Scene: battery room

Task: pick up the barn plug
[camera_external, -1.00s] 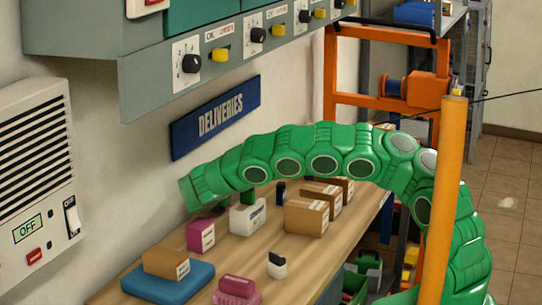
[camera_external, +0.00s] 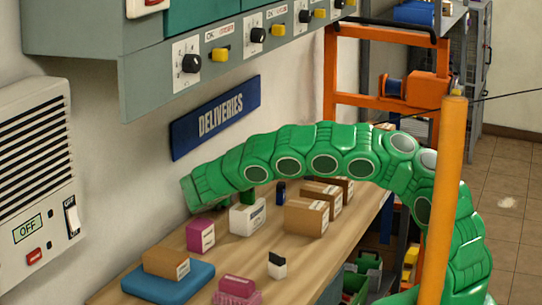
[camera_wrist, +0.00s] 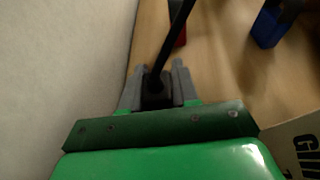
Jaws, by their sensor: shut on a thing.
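In the wrist view, my gripper (camera_wrist: 156,72) has its two grey fingers on either side of a black plug (camera_wrist: 155,86). It is shut on this plug, which I take to be the barn plug. A black cable (camera_wrist: 174,35) runs from the plug up and out of the picture. Much of the plug is hidden between the fingers. In the external view, my green arm arches over the table and its end is near the wall, behind the magenta box. The fingers and the plug cannot be made out there.
The wooden table (camera_external: 150,268) holds a magenta box (camera_external: 201,236), a white box (camera_external: 247,218), brown cartons (camera_external: 306,216) and a blue tray (camera_external: 165,283) with a carton. The wall is close on the left of my gripper.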

